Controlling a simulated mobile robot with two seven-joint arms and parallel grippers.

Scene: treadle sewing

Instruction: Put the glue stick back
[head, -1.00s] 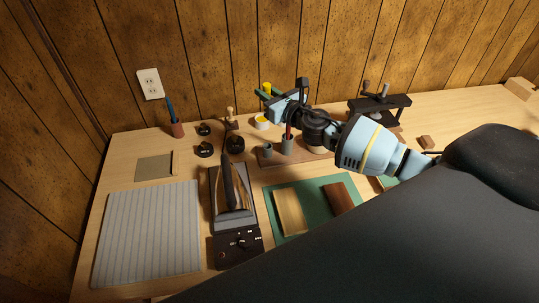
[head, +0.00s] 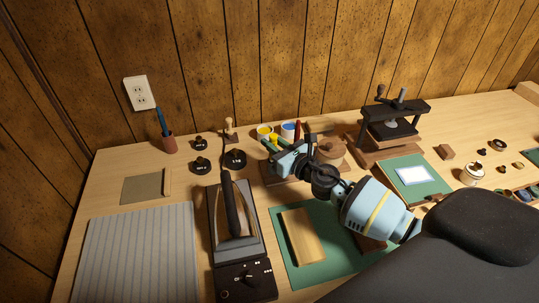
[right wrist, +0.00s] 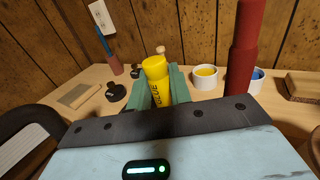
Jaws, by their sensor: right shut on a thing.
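The yellow glue stick (right wrist: 158,84) stands upright between the green fingers of my right gripper (right wrist: 160,88) in the right wrist view. The gripper is shut on it. In the head view the same gripper (head: 271,143) is above the back left part of a small wooden stand (head: 272,181), and only a bit of the yellow stick (head: 274,138) shows. The glue stick's lower end and the stand's holes or cups below it are hidden by my gripper. A red stick (right wrist: 243,55) rises just right of the gripper. My left gripper is not in view.
Yellow (right wrist: 205,75) and blue (head: 290,128) paint pots stand behind the gripper. An iron (head: 234,215) rests at front left. A green mat (head: 300,265) bears a wooden block (head: 302,236). A black press (head: 394,118) stands at right. The table's left part has free room.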

